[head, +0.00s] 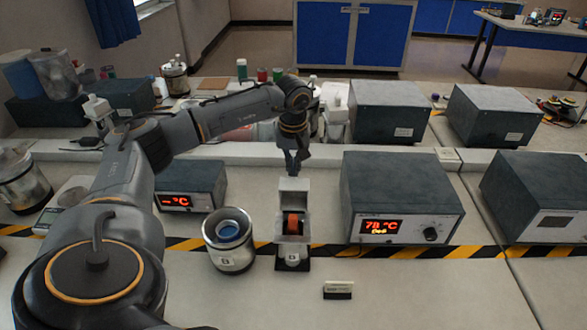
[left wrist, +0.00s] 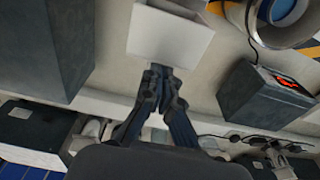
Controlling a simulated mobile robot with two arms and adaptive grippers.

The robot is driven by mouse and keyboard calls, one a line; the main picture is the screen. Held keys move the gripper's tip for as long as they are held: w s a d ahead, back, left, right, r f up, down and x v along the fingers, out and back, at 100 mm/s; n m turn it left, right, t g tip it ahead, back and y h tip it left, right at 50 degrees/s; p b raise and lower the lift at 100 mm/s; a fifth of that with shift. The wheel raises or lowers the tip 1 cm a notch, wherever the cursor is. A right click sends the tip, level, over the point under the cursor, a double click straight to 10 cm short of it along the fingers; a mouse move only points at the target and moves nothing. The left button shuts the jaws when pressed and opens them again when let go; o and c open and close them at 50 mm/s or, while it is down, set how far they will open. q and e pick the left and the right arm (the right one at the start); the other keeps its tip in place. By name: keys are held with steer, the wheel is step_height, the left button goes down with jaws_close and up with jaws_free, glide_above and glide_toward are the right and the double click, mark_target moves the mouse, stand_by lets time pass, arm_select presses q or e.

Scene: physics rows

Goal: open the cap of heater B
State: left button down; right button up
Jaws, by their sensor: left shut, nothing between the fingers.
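My left gripper (head: 293,170) is shut and empty, pointing down at the back of a white housing (head: 294,186), to the right of and behind the cylinder. In the left wrist view my fingertips (left wrist: 162,72) are close to the housing's edge (left wrist: 170,45); contact is unclear. My right gripper is out of view.
The white housing holds an orange part (head: 293,224). A dark box with a red display (head: 190,186) is behind the cylinder; a larger one reading 78 °C (head: 400,195) stands right of the housing. A small block (head: 338,290) lies in front. The front bench is mostly clear.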

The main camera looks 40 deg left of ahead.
arm_select(q)
steer(key=shift+w+a, duration=0.1)
steer(key=shift+w, duration=0.1)
steer(key=shift+r, duration=0.35)
step_height(320, 180, up, 11)
steer(key=s+d, duration=0.1)
steer(key=shift+s+r, duration=0.15)
